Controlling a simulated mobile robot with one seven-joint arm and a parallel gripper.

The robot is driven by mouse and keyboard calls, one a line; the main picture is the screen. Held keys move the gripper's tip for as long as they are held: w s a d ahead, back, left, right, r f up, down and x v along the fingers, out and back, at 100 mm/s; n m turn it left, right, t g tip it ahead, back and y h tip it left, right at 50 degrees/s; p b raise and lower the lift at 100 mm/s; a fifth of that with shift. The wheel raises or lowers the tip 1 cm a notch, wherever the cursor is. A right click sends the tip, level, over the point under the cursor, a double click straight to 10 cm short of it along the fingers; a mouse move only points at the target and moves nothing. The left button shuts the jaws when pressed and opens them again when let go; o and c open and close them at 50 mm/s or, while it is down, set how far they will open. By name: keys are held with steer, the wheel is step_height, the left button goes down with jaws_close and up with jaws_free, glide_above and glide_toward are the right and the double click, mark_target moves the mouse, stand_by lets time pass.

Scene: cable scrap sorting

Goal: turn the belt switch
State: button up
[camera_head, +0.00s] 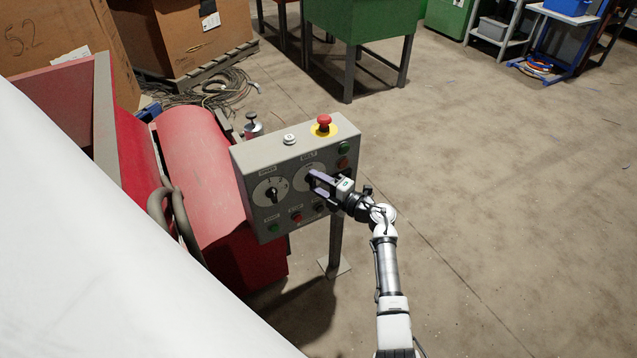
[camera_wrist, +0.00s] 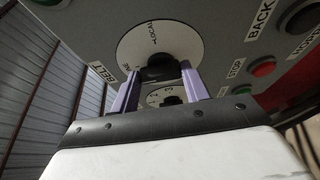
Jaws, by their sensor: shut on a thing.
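The belt switch is a black knob (camera_wrist: 158,68) on a round white dial (camera_wrist: 150,42), with a "BELT" label beside it in the wrist view. In the head view this dial (camera_head: 313,172) is at the upper middle of the grey control box, partly hidden by my gripper (camera_head: 316,184). In the wrist view my gripper's purple fingers (camera_wrist: 160,76) stand on either side of the knob and are shut on it. The exact angle of the knob is hard to read.
The control box (camera_head: 259,165) stands on a post beside a red machine (camera_head: 210,150). It also carries a second dial (camera_head: 271,190), several push buttons and a red emergency stop (camera_head: 323,121) on top. Open concrete floor (camera_head: 480,190) lies to the right.

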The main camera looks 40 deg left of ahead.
stand_by(0.3)
steer(key=o, duration=1)
steer(key=d+b, duration=0.1)
steer(key=d, duration=1.2)
steer(key=shift+d, duration=0.4)
